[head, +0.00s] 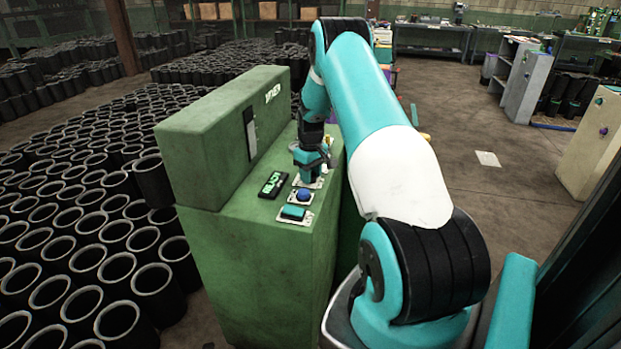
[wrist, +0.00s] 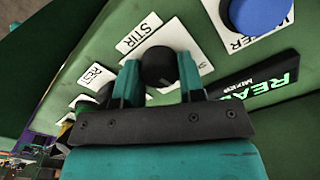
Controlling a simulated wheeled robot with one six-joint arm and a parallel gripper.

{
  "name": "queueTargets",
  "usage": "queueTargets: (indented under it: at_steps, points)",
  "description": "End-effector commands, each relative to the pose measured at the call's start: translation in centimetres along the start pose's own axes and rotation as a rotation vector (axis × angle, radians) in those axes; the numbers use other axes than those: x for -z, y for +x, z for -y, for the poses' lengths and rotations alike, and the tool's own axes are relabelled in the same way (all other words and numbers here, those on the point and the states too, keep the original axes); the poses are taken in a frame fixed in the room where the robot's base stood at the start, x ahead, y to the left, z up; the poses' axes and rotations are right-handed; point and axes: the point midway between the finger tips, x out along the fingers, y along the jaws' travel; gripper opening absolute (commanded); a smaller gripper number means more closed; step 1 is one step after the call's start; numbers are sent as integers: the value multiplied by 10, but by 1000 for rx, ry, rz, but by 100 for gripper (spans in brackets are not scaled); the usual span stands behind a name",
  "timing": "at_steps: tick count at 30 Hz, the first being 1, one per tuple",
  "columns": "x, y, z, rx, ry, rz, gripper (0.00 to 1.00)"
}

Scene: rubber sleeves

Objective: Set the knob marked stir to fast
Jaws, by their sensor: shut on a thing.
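The black round knob (wrist: 158,66) sits on a white plate beside a label reading STIR (wrist: 138,33) in the wrist view. My gripper (wrist: 157,74) has its two teal fingers on either side of this knob and is shut on it. In the head view my gripper (head: 311,162) reaches down onto the sloped panel of the green machine (head: 262,240) and hides the knob. The pointer's setting and any fast mark cannot be made out.
A blue round button (head: 303,195) and a teal control (head: 293,213) sit nearer on the panel, beside a black display (head: 273,185) with green text. Another label (wrist: 96,76) lies past the STIR one.

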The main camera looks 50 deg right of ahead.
Motion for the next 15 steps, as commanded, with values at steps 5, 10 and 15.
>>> queueTargets:
  at_steps: [5,10,15]
  points:
    - [0,1,-1,-2,167,-2,13]
    - [0,1,-1,-1,323,-2,13]
    - [0,0,-2,-2,460,-3,13]
